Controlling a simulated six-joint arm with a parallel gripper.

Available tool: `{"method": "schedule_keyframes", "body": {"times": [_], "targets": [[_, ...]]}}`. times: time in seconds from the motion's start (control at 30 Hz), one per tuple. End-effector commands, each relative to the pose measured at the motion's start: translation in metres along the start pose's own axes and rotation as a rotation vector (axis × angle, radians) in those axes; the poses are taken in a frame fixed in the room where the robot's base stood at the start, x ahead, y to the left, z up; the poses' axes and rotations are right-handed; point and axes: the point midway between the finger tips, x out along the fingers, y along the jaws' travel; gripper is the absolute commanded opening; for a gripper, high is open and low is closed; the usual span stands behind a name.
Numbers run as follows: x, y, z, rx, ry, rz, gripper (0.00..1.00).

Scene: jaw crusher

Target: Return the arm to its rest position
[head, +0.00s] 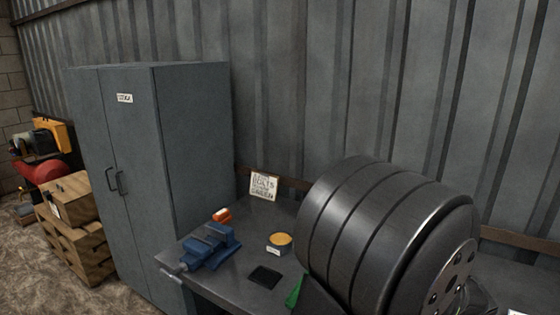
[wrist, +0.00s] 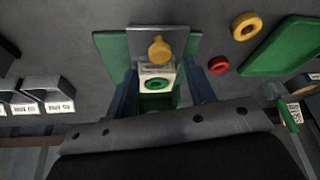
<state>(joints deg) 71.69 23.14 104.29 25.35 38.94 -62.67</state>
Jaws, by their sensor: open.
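In the wrist view, my gripper (wrist: 162,74) shows as two dark blue fingers spread apart above a dark bolted palm. It is open. A green plate (wrist: 112,48) lies behind the fingers. A white piece with a green ring (wrist: 157,85) and a yellow knob (wrist: 159,49) show in the gap between the fingers, and nothing appears clamped. I cannot tell how far they are from the fingers. The gripper does not show in the head view.
In the head view, a bench (head: 222,283) carries a blue vise (head: 212,246), a yellow-topped tin (head: 280,243) and a sign (head: 264,186). A grey cabinet (head: 185,150) stands left. A large dark cylinder hides the bench's right; I cannot tell whether it is mine.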

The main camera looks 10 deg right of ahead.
Motion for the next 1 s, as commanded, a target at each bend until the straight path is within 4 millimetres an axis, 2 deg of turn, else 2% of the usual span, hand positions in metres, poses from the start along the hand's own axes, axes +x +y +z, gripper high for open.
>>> {"method": "schedule_keyframes", "body": {"times": [0.03, 0.2, 0.4, 0.77, 1.0], "targets": [[0.009, -0.001, 0.001, 0.0, -0.003, -0.004, 0.49], [0.028, 0.0, 0.0, -0.001, -0.001, -0.002, 0.49], [0.038, 0.0, 0.0, 0.001, 0.0, -0.001, 0.49], [0.039, 0.0, 0.0, 0.0, 0.0, 0.0, 0.49], [0.03, 0.0, 0.0, -0.001, 0.001, 0.001, 0.49]]}}
